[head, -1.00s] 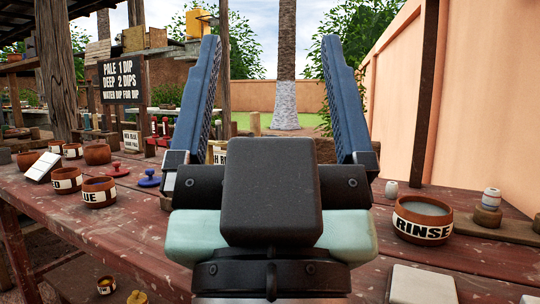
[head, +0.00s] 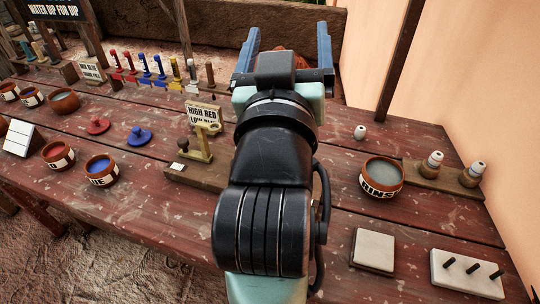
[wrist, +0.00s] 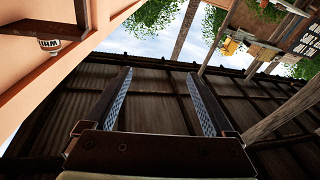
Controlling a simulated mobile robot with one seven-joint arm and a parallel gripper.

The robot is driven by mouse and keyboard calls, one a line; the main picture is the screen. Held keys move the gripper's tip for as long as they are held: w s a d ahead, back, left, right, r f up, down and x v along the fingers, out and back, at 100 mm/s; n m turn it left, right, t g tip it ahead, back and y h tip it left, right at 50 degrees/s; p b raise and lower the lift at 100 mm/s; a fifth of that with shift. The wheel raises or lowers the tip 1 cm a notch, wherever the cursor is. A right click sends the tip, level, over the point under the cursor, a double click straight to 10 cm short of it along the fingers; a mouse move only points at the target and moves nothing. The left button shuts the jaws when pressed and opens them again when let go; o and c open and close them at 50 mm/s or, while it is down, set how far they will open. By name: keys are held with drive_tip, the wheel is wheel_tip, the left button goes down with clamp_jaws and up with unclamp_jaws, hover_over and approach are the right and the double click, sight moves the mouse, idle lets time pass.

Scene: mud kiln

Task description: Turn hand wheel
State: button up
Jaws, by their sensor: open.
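My gripper (head: 286,32) is open and empty, raised beyond the far edge of the table in the head view. Its two blue fingers also show spread apart in the wrist view (wrist: 159,75). No hand wheel can be made out for certain. A red disc-shaped piece with a knob (head: 97,126) and a blue one (head: 138,136) lie flat on the table at the left, well away from my gripper. A brass-coloured fitting (head: 198,146) stands on a wooden base left of my arm. A reddish thing behind the gripper is mostly hidden.
The worn red table (head: 330,215) spans the view. At the right are the RINSE bowl (head: 381,178), small jars (head: 434,163), a pale tile (head: 372,250) and a pegged block (head: 467,273). Several bowls and a sign (head: 204,113) stand left. A post (head: 403,60) and wall rise right.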

drive_tip(key=s+d+f+n+g+h+p, duration=0.1)
drive_tip(key=d+f+n+g+h+p, duration=0.3)
drive_tip(key=f, duration=0.4)
drive_tip(key=s+d+f+n+g+h+p, duration=0.1)
drive_tip(key=d+f+g+h+p, duration=0.3)
drive_tip(key=f, duration=0.4)
drive_tip(key=s+a+f+n, duration=0.1)
drive_tip(key=s+f+n, duration=0.2)
drive_tip(key=n, duration=0.1)
drive_tip(key=s+a+f+n+h+p, duration=0.1)
drive_tip(key=s+a+f+n, duration=0.1)
drive_tip(key=s+f+n, duration=0.1)
drive_tip(key=s+a+f+n+h, duration=0.1)
drive_tip(key=s+f+n, duration=0.2)
drive_tip(key=f+n, duration=0.2)
drive_tip(key=shift+s+a+n, duration=0.35)
drive_tip(key=shift+s+n, duration=0.05)
drive_tip(key=shift+n, duration=0.6)
drive_tip(key=s+a+f+n+t+y, duration=0.1)
drive_tip(key=s+a+n+t, duration=0.1)
drive_tip(key=a+n, duration=0.35)
drive_tip(key=s+a+f+n+t+y, duration=0.2)
drive_tip(key=a+n, duration=0.3)
drive_tip(key=a, duration=0.1)
drive_tip(key=x, duration=1.3)
drive_tip(key=shift+p, duration=0.4)
drive_tip(key=shift+r, duration=0.1)
